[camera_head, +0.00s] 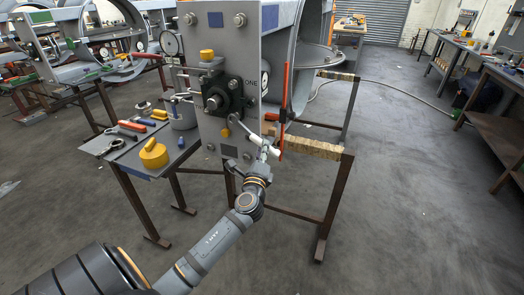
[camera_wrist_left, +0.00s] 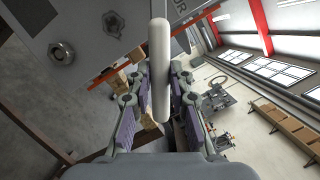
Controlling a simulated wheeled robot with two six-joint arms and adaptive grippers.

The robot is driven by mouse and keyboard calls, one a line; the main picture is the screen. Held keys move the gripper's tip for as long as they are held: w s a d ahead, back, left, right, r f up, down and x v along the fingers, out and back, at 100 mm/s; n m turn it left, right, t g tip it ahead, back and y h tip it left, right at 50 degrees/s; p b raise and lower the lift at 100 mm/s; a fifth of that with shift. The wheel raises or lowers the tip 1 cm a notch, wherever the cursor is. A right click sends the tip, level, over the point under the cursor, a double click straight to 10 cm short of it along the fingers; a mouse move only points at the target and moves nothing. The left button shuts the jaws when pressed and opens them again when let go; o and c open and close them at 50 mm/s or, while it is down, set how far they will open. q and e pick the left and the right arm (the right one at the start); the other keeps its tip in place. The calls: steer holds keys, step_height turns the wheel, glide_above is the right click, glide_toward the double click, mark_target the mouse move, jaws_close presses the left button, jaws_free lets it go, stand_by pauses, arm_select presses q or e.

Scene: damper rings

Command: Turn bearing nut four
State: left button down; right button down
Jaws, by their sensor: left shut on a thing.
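The black bearing housing (camera_head: 222,97) with a shaft end is bolted to an upright grey plate (camera_head: 215,45). The word ONE stands beside its upper right corner. My left gripper (camera_head: 266,147) is below and right of the housing, shut on a pale, rod-like tool handle. The grey tool (camera_head: 248,129) slants up left to the housing's lower right corner, where its head hides the nut. In the left wrist view the pale handle (camera_wrist_left: 160,70) lies between the fingers, and letters ending in UR show beyond it. I cannot tell whether the tool head is seated on the nut.
A red upright bar (camera_head: 284,100) stands close right of my gripper. A steel stand with a wooden beam (camera_head: 305,146) is behind. Floor at right is free.

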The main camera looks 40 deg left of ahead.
arm_select(q)
steer(key=shift+w, duration=0.4)
stand_by(0.6)
steer(key=shift+w+a, duration=0.15)
steer(key=shift+w, duration=0.3)
steer(key=c, duration=1.1)
jaws_free()
steer(key=shift+c, duration=0.2)
steer(key=c, duration=0.4)
